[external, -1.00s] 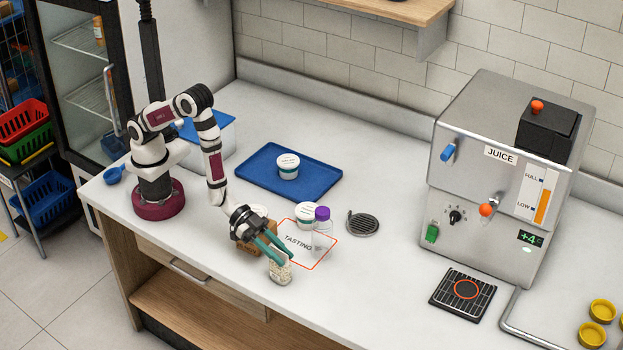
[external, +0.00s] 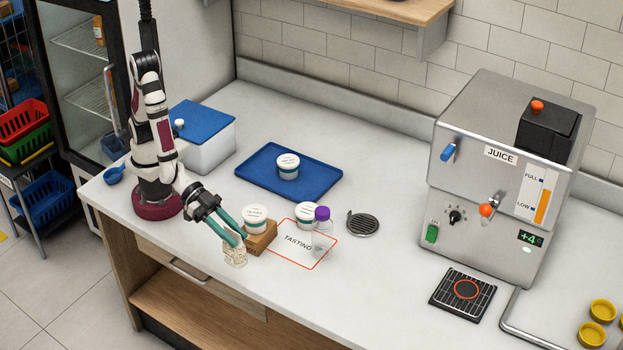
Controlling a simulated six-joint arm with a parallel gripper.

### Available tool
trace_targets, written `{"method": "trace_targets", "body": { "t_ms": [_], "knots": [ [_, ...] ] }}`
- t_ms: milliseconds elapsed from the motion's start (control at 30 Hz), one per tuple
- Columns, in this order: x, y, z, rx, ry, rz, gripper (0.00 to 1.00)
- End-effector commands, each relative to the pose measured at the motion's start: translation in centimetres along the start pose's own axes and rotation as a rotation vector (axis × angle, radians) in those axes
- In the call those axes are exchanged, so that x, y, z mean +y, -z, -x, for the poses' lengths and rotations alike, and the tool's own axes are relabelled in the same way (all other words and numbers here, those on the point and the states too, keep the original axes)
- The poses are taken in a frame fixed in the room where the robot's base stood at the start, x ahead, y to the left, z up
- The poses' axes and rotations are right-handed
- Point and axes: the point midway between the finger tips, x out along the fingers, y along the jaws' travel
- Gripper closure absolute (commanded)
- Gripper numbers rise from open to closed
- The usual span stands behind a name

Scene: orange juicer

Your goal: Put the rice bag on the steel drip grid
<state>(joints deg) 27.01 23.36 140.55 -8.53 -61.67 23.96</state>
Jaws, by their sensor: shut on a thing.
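My gripper (external: 238,240), with green fingers, is shut on the rice bag (external: 235,256), a small clear bag with pale contents. The bag hangs at the fingertips near the counter's front edge, left of the tasting mat; whether it touches the counter I cannot tell. A square dark grid with metal bars and a red ring (external: 463,294) lies below the juice machine at the right. A round slotted steel piece (external: 363,223) lies mid-counter. I cannot tell for certain which of the two is the steel drip grid. Both are bare and well right of my gripper.
A brown block (external: 262,238) and a white tub (external: 255,218) are close beside my gripper. A purple-capped bottle (external: 322,230) and another tub (external: 305,214) stand at the tasting mat (external: 297,246). The juice machine (external: 470,190) overlooks the square grid. The front counter between mat and grid is clear.

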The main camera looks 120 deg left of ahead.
Motion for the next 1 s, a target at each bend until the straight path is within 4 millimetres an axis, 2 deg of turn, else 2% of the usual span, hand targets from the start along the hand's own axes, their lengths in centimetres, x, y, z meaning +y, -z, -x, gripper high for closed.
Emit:
{"method": "trace_targets", "body": {
  "t_ms": [133,400,567,867,1000],
  "knots": [
    [0.1,1.5,0.6,0.005,0.0,0.002,1.0],
    [0.1,8.0,3.3,0.007,-0.001,0.004,1.0],
    [0.1,10.6,4.4,0.005,-0.001,0.003,1.0],
    [-4.7,12.5,1.1,0.008,0.131,0.048,1.0],
    [-8.7,13.7,-1.1,0.011,0.229,0.084,1.0]
  ]
}}
